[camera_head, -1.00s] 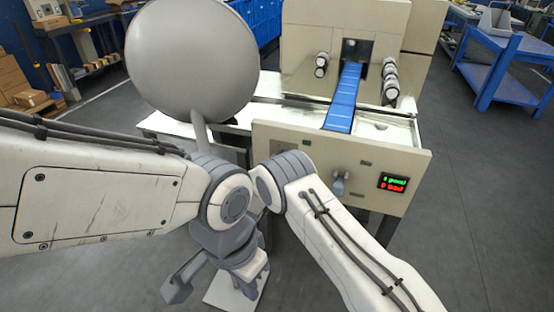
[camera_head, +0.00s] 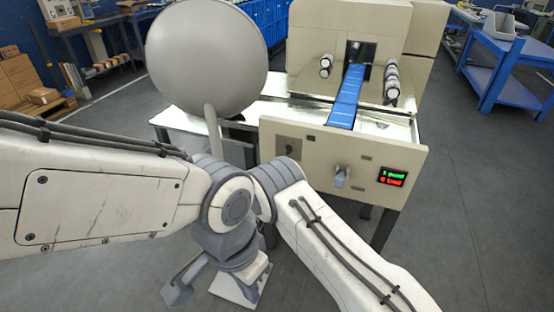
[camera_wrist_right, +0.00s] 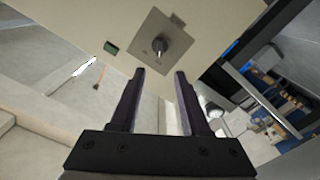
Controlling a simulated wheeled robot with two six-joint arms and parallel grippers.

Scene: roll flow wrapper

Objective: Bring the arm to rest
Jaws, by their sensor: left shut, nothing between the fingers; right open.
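My left gripper (camera_head: 248,294) points down at the bottom of the head view, beyond my left elbow joint. Its fingers are small and partly hidden there; they are shut with nothing visibly held. My right gripper (camera_wrist_right: 160,72) is open and empty in the right wrist view. Its fingers point toward the machine's cream front panel, apart from the knob (camera_wrist_right: 159,44) on a grey plate. The head view shows that knob (camera_head: 289,149) too. The right gripper itself is hidden in the head view.
The wrapping machine (camera_head: 345,160) has a blue belt (camera_head: 347,97) and a lit green and red display (camera_head: 392,177). A large grey round shape (camera_head: 207,55) on a thin stalk rises close by. A blue cart (camera_head: 510,65) stands far right. Open floor lies at right.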

